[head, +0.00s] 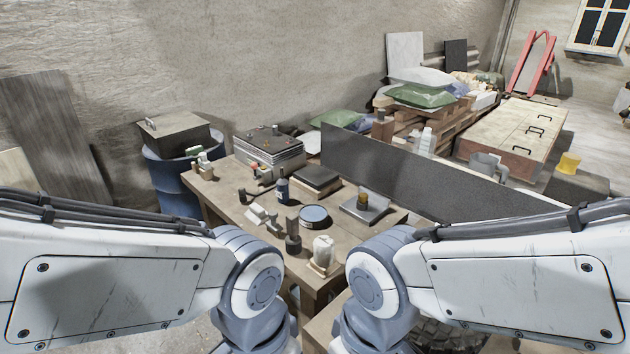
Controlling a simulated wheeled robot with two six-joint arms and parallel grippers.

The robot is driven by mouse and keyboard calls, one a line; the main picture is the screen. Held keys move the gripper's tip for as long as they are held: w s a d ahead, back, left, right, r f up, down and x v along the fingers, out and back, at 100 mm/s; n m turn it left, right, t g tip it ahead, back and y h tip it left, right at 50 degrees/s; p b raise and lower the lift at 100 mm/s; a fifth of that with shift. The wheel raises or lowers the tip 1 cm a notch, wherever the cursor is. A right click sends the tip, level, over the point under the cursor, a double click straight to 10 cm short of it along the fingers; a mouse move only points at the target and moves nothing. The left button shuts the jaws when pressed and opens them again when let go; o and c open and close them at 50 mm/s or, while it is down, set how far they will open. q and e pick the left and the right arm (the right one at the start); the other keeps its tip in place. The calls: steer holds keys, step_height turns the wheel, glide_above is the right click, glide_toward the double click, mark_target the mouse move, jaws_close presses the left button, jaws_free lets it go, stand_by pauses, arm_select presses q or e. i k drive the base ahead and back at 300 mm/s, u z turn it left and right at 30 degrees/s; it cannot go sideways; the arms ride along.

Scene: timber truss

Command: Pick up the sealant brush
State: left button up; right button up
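A wooden workbench (229,203) stands ahead of me with many small items on it. I cannot tell for sure which is the sealant brush. A dark upright piece with a thick base (293,242), near the bench's front edge, may be it. A dark hammer-like tool (252,196) lies farther left.
Pale blocks (257,214) and a white lump on a wooden piece (322,250) sit near the dark upright piece. A long dark panel (430,180) stands behind. A blue barrel (176,180) is at left.

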mark_target(274, 230)
steer(key=u, duration=1.65)
steer(key=i, duration=1.95)
steer(key=z, duration=3.1)
